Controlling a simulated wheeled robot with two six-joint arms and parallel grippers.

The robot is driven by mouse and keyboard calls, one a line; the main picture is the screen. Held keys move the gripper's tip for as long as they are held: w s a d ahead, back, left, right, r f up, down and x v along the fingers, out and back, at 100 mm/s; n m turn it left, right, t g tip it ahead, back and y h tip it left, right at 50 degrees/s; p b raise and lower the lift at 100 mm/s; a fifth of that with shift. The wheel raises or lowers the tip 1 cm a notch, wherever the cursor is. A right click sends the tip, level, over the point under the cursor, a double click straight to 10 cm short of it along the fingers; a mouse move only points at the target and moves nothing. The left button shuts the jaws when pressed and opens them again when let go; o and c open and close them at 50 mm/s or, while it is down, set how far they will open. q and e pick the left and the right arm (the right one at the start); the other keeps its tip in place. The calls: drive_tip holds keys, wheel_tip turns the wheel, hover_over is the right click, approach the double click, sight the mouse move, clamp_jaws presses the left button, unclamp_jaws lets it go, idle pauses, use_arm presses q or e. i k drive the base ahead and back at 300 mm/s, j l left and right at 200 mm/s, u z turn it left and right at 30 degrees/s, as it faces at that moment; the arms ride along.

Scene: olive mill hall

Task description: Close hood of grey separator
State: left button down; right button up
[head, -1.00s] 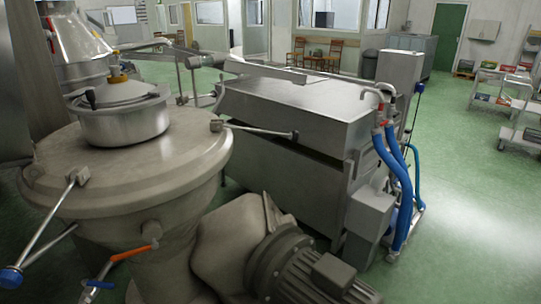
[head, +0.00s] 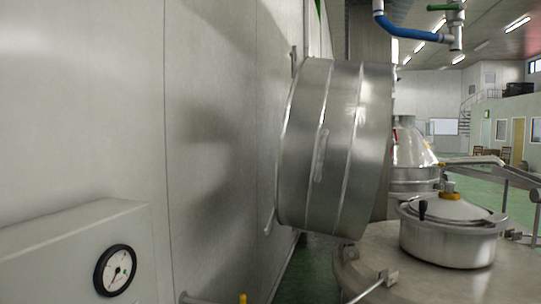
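A large steel drum-shaped hood (head: 330,150) stands tipped on its side in the middle of the head view, close to the pale wall at its left. It has raised bands and a long handle-like strip on its side. To its lower right is a round grey machine top (head: 405,278) with a steel pot-like lid (head: 447,240) carrying a yellow knob and a black handle. I cannot tell whether the hood belongs to this machine or to one hidden below the frame. Neither of my grippers shows.
A grey box with a round dial gauge (head: 115,270) juts out at the lower left. A conical steel vessel (head: 412,160) stands behind the lidded machine. A blue pipe (head: 405,25) hangs overhead.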

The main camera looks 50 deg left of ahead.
sight(333, 138)
drive_tip(key=u, duration=1.4)
drive_tip(key=i+j, duration=0.2)
drive_tip(key=i, duration=0.15)
drive_tip(key=i+u, duration=0.1)
drive_tip(key=u, duration=0.25)
drive_tip(key=i+u, duration=0.1)
drive_tip(key=u, duration=0.2)
drive_tip(key=i+u, duration=0.15)
drive_tip(key=u, duration=0.2)
